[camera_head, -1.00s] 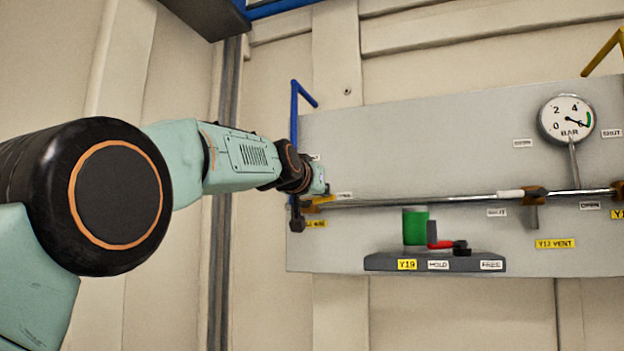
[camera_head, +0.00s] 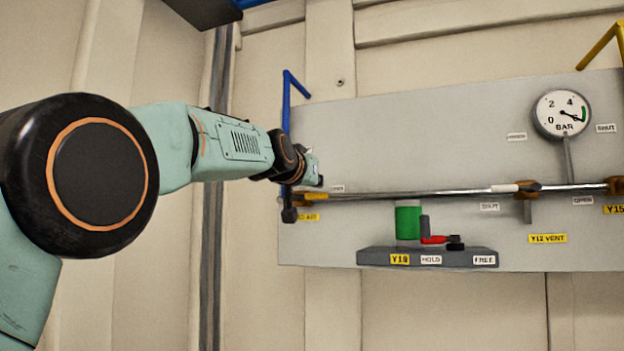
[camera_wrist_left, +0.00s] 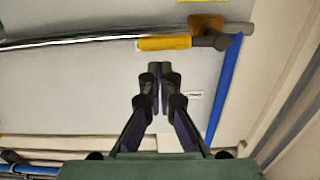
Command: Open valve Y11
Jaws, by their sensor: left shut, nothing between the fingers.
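A valve with a yellow lever (camera_head: 315,197) sits at the left end of the pipe on the grey panel. A yellow label (camera_head: 308,217), too small to read fully, is below it. In the left wrist view the yellow lever (camera_wrist_left: 165,43) lies along the pipe, beside a brown valve body (camera_wrist_left: 207,22) and a dark round end piece (camera_wrist_left: 222,42). My left gripper (camera_wrist_left: 158,70) is shut and empty, its tips just short of the lever in the picture; contact cannot be told. In the head view the left gripper (camera_head: 319,181) is just above the lever, fingers mostly hidden. My right gripper is out of view.
The metal pipe (camera_head: 420,194) runs right to the Y12 VENT label (camera_head: 547,238) and a pressure gauge (camera_head: 562,114). Below are a green cylinder (camera_head: 408,222) and a Y19 block (camera_head: 430,257) with a red lever (camera_head: 434,239). A blue post (camera_head: 286,105) stands beside the gripper.

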